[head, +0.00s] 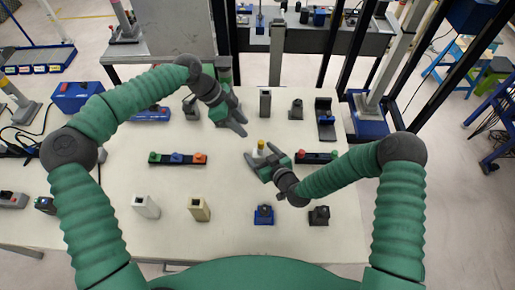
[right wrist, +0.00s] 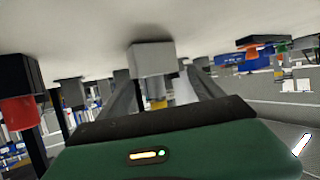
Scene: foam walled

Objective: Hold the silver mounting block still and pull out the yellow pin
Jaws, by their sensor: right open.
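The silver mounting block (head: 258,153) stands upright on the table near the middle in the head view, with the yellow pin (head: 261,143) at its top. My right gripper (head: 261,154) is open, with its fingers on either side of the block. In the right wrist view, which is upside down, the block (right wrist: 152,58) shows between the fingers and the yellow pin (right wrist: 158,103) is partly hidden by my gripper. I cannot tell whether a finger touches the block. My left gripper (head: 241,122) appears open and empty, above and left of the block.
A black strip with green, blue and orange knobs (head: 178,159) lies left of the block. Another black strip (head: 316,158) lies right, close to my right gripper. Blocks (head: 265,103) line the back. White, beige and blue (head: 264,215) holders stand in front, with clear table between.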

